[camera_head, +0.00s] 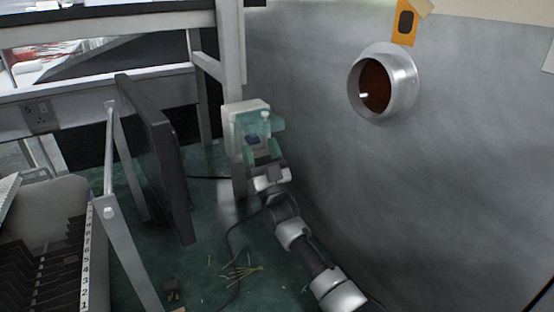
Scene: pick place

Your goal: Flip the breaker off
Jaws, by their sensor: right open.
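A pale breaker box (233,117) is mounted on the post beside the grey wall, near the middle of the head view. Greenish, see-through parts and a small dark blue piece show at its front; I cannot tell clearly which belong to the box and which to the gripper. My right arm reaches up from the bottom right, and my right gripper (262,152) is open right in front of the box. It hides the lower part of the box front. Whether it touches the switch cannot be made out. My left gripper is not in view.
A metal pipe opening (398,82) sticks out of the grey wall at the right, below an orange tag (405,22). A dark upright panel (155,150) stands left of the box. A numbered rack (88,255) is at the lower left. Thin sticks (240,271) lie on the green floor.

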